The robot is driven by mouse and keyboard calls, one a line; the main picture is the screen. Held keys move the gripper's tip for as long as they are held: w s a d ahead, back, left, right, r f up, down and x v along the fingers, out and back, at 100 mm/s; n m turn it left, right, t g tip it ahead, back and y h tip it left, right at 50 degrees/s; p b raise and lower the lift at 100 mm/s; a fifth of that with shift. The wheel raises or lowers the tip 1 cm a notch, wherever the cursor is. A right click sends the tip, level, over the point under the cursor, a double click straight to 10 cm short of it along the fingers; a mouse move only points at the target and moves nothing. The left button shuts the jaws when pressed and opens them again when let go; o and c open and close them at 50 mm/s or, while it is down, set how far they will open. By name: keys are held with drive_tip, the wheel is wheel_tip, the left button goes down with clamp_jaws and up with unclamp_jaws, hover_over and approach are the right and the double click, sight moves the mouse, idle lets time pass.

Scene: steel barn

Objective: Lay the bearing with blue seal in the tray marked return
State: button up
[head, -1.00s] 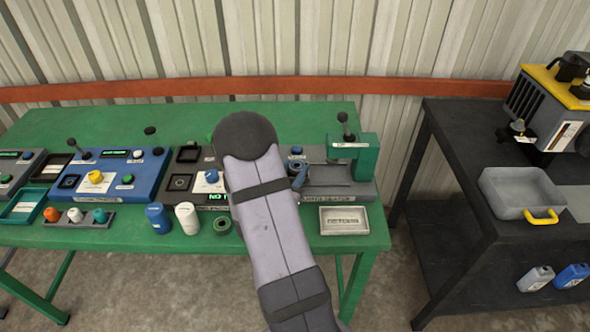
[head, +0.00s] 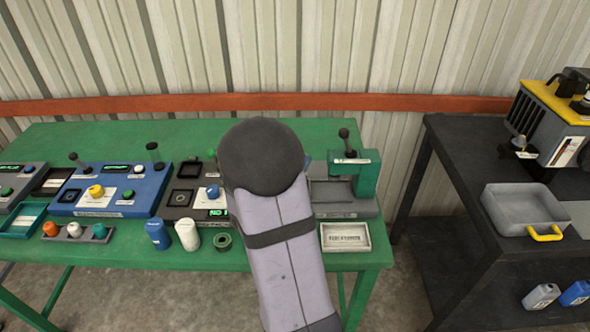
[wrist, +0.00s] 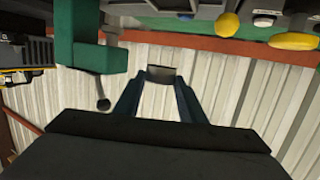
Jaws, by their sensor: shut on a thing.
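My gripper (wrist: 160,82) shows in the wrist view with its two dark blue fingers closed on a small grey metal part (wrist: 160,74), seen edge-on. It looks like a bearing, but no blue seal is visible from this side. In the head view my gripper and the part are hidden behind my arm. A small pale tray (head: 326,248) with a lettered label stands at the green table's front right; the label is too small to read surely. A teal tray (head: 8,232) lies at the far left.
A machine with a green press head (head: 366,176) stands behind the pale tray. A black bench (head: 460,205) to the right holds a grey pan (head: 500,222).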

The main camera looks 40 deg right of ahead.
drive_tip(key=shift+r, duration=0.3)
drive_tip(key=shift+d, duration=0.15)
